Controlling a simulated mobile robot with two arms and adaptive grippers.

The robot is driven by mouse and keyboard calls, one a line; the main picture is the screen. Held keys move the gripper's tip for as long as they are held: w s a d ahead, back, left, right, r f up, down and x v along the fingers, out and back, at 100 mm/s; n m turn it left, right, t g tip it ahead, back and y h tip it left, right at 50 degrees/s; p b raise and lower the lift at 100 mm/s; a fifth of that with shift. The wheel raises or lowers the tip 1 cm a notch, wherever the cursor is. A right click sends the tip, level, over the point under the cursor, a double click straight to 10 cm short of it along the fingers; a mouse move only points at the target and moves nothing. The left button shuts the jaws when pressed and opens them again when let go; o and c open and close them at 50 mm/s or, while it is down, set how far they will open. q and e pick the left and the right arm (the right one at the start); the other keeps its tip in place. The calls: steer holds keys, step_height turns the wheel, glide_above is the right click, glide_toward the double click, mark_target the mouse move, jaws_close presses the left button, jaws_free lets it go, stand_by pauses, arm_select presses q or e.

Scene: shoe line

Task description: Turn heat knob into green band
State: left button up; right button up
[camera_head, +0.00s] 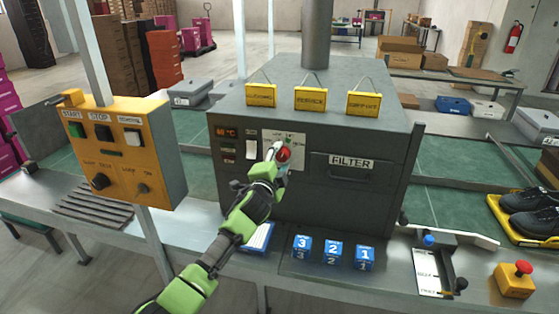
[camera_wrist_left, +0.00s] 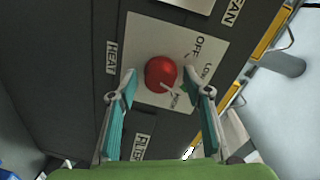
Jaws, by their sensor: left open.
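The red heat knob (camera_wrist_left: 160,72) sits on a white dial plate (camera_wrist_left: 139,54) marked HEAT, with OFF and LOW readable beside it. In the wrist view a pale pointer runs from the knob toward the lower right, near lettering I cannot read surely. My left gripper (camera_head: 277,150) is open at the oven front, its fingers on either side of the knob. Whether they touch it I cannot tell. The red knob (camera_head: 284,154) also shows in the head view. A small green patch shows on the plate there, but the green band is not clear. My right gripper is out of view.
The dark oven (camera_head: 230,108) has a display (camera_head: 226,132) reading about 60 °C, a white switch (camera_head: 251,150) and a FILTER drawer (camera_head: 350,162). A yellow control box (camera_head: 160,150) stands left. Numbered blue blocks (camera_head: 332,252) lie in front.

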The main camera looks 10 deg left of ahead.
arm_select(q)
steer(key=shift+s, duration=0.1)
steer(key=s, duration=1.1)
steer(key=shift+s+a+r, duration=0.3)
steer(key=shift+s+r, duration=0.1)
steer(key=shift+r, duration=0.05)
